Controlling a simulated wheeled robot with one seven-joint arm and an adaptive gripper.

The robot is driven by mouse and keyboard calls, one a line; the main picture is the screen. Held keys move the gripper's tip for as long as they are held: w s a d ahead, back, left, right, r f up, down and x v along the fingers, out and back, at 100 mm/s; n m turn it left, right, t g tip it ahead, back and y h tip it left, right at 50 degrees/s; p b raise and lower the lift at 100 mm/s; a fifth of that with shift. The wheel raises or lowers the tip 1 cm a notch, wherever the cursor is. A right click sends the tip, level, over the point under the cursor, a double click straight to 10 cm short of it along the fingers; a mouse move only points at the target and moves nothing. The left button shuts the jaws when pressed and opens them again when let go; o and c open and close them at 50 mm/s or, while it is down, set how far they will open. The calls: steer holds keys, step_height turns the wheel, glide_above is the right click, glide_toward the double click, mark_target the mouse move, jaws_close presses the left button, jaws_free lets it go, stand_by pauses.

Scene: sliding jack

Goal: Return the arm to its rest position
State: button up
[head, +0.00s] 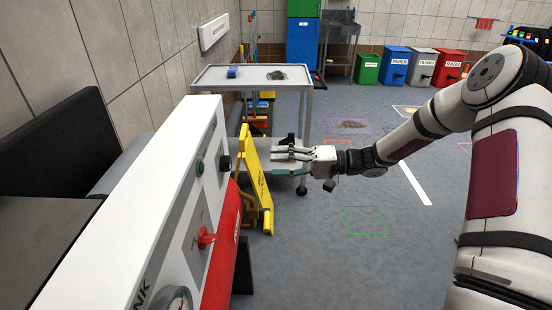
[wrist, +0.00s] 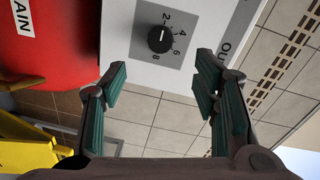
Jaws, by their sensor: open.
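My arm (head: 412,137) reaches in from the right in the head view, bent at the elbow. My gripper (head: 275,160) is at its end, to the right of the white control panel (head: 150,200). In the wrist view my gripper (wrist: 163,78) is open, with its green-padded fingers spread and nothing between them. Beyond the fingers is a black dial (wrist: 160,39) with numbers, on a grey plate of the panel. The dial also shows in the head view (head: 225,163), apart from the fingers.
A red tank (head: 222,240) sits beside the panel. A yellow frame (head: 256,180) stands close to my gripper, with a grey trolley (head: 250,77) behind. Labelled bins (head: 395,62) line the back wall. Open grey floor lies in the middle, with a green outline (head: 366,220).

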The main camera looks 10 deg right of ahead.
steer(key=s+a+r+n+g+h+p, duration=0.1)
steer(key=s+a+r+g+h+p, duration=0.25)
steer(key=s, duration=0.55)
steer(key=s+r+n+g+h+p, duration=0.1)
steer(key=s+r+g+h, duration=0.1)
steer(key=s+r+h, duration=0.45)
steer(key=s+d+r+t+h+p, duration=0.2)
steer(key=s+d+r, duration=0.1)
steer(key=s, duration=0.4)
steer(key=s+d+r+m+t+h+p, duration=0.1)
steer(key=s+d+r+h+p, duration=0.1)
steer(key=s+r, duration=0.4)
steer(key=s+d+r+m+t+h+p, duration=0.1)
steer(key=s+d+r, duration=0.4)
steer(key=s, duration=0.5)
steer(key=shift+s+r+t+h+p, duration=0.25)
steer(key=shift+t+h+p, duration=0.2)
steer(key=shift+t+h, duration=0.5)
